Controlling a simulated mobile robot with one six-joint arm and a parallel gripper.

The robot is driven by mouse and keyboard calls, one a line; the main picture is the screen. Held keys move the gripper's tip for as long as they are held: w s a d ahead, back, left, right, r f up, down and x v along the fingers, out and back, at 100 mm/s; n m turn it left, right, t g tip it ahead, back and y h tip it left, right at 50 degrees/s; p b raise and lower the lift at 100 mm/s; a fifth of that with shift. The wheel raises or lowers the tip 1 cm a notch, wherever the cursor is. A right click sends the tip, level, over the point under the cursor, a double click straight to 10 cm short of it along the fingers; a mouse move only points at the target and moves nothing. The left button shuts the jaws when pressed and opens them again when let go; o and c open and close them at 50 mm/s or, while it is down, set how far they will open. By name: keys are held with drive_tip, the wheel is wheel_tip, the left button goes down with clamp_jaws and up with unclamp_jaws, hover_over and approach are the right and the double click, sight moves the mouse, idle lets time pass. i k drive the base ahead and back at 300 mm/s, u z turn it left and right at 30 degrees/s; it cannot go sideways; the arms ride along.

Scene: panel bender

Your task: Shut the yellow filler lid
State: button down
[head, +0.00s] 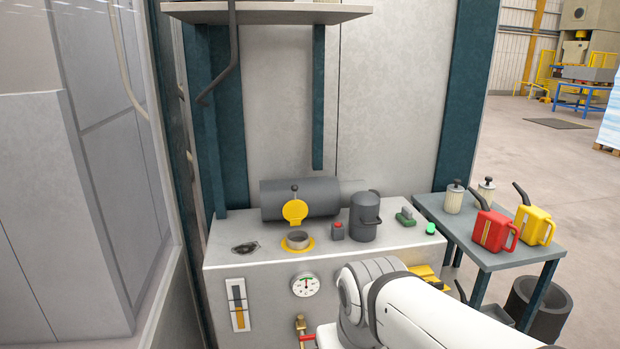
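The yellow filler lid (295,212) stands open and upright at the back of the filler neck (298,241), on top of the light grey tank (262,287). A small dark knob on a stem shows above the lid. The neck is a short grey cylinder with an open mouth and a yellow ring around its base. My white arm crosses the bottom right of the view, in front of the tank and apart from the lid. My gripper is not in view.
A dark horizontal cylinder (288,199) lies behind the lid. A shelf (270,13) overhangs above. A side table (480,256) holds red and yellow cans.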

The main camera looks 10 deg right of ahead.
sight(294, 211)
drive_tip(key=z, duration=0.05)
drive_tip(key=i, duration=1)
